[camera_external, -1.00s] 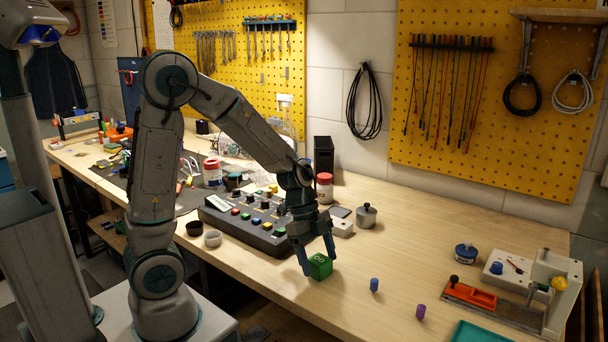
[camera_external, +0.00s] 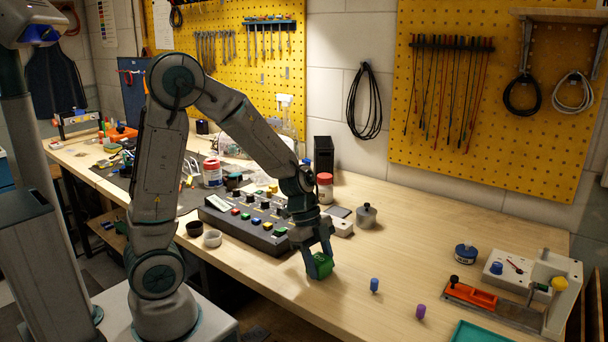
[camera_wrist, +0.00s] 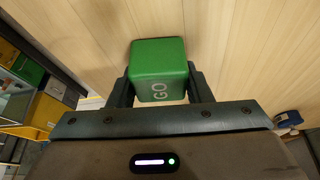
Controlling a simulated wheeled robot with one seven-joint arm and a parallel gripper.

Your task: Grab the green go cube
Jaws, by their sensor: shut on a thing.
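The green go cube (camera_external: 321,268) is on the wooden bench near its front edge, between the two fingers of my gripper (camera_external: 319,264). In the wrist view the cube (camera_wrist: 158,62) shows a plain green face and a side with "GO" in pale letters. The fingers of my gripper (camera_wrist: 160,90) press on its left and right sides. My gripper is shut on the cube. I cannot tell whether the cube's underside touches the bench. The fingers hide part of its sides.
A blue peg (camera_external: 374,285) and a purple peg (camera_external: 420,311) stand to the right of the cube. A button panel (camera_external: 243,222) lies behind and left. A teal tray (camera_external: 480,333) and an orange fixture (camera_external: 470,294) are at the right. The bench between is mostly clear.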

